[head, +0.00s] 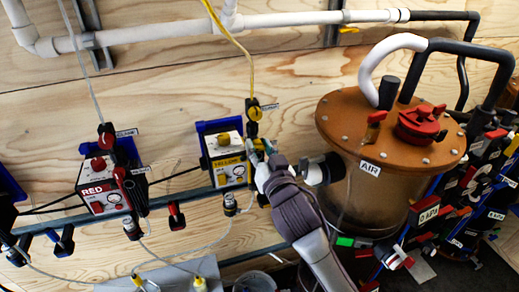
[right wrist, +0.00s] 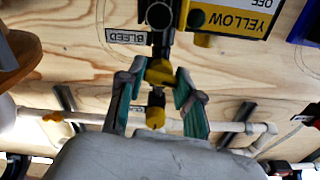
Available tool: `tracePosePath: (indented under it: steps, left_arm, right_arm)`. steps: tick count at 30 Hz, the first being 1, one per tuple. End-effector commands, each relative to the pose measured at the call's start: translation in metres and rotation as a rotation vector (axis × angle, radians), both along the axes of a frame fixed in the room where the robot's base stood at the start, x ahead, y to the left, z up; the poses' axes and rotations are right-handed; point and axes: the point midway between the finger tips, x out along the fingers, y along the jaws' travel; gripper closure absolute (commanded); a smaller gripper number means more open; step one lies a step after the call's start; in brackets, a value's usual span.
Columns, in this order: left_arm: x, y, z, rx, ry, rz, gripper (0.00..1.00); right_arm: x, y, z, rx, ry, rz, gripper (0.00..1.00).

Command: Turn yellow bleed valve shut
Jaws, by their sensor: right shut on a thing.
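The yellow bleed valve (right wrist: 158,72) shows in the right wrist view, a small yellow body and handle with black parts, beside an upside-down BLEED label (right wrist: 126,37). My right gripper (right wrist: 161,88) has its two green-padded fingers on either side of the yellow piece and is shut on it. In the head view, my right gripper (head: 260,152) is in front of the wall, just right of the yellow box (head: 229,166), and its fingers hide part of the yellow fittings. Yellow and black fittings (head: 254,112) show above it. My left gripper is not in view.
A large brown-lidded tank (head: 392,127) labelled AIR stands close on the right of my right arm. A red box (head: 102,190) is on the wall at left. A white pipe (head: 180,30) runs along the top. Thin hoses hang across the wall.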

Motion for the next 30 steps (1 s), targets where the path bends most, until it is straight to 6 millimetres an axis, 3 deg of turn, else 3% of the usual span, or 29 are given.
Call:
tracePosePath:
  steps: [11, 12, 16, 25, 30]
  left_arm:
    - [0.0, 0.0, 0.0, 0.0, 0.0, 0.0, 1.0]
    - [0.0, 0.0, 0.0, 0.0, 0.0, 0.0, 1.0]
    - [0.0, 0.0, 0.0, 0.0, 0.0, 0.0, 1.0]
    - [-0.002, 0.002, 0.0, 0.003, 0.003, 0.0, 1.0]
    - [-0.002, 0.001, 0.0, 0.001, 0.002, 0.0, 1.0]
  right_arm:
    - [0.0, 0.0, 0.001, 0.046, 0.013, 0.001, 1.0]
    - [0.0, 0.0, 0.001, 0.046, 0.013, 0.001, 0.59]
    - [0.0, 0.0, 0.001, 0.046, 0.013, 0.0, 0.4]
    - [-0.001, -0.001, 0.0, 0.046, 0.014, 0.0, 0.4]
    - [-0.017, -0.006, -0.001, 0.047, 0.015, 0.001, 0.4]
